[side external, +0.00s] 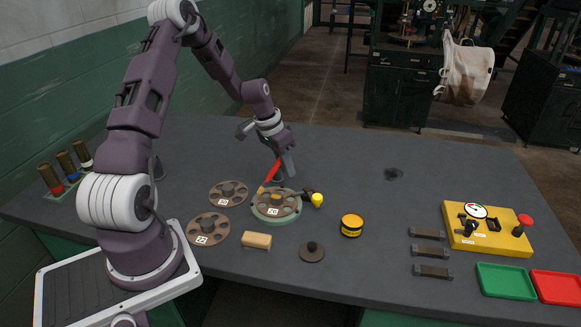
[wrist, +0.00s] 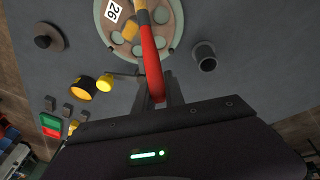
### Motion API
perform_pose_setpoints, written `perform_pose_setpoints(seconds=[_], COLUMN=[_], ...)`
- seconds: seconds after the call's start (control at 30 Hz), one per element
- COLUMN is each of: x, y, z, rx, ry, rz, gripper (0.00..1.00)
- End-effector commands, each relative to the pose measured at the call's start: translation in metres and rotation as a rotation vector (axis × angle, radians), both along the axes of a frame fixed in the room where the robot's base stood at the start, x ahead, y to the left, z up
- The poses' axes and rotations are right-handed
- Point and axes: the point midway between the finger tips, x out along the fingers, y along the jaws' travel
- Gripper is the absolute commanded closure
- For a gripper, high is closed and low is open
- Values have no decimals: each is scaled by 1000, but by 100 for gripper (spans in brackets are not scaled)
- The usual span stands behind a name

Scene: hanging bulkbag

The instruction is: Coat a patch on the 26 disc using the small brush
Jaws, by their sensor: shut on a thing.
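My gripper (side external: 285,167) is shut on the red-handled small brush (side external: 270,173), which slants down to the left. The brush (wrist: 152,68) also shows in the wrist view, its light tip end over the disc.
Two other discs (side external: 228,187) (side external: 208,220) lie left of the holder. A yellow knob (side external: 317,200) is at its right. A wooden block (side external: 257,240), a dark knobbed disc (side external: 312,252) and a yellow-black tin (side external: 351,226) stand in front. A yellow control box (side external: 490,238) is far right.

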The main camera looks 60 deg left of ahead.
Motion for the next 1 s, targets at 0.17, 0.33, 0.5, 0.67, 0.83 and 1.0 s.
perform_pose_setpoints(seconds=[0.17,0.33,0.5,0.67,0.83,1.0], x=[1,1,0,0,0,0], y=[1,1,1,0,0,0], z=[11,33,54,60,60,67], rx=[1,2,2,0,0,1], ry=[-2,-2,-1,0,0,-1], rz=[1,1,1,1,1,0], gripper=[100,100,100,100,100,100])
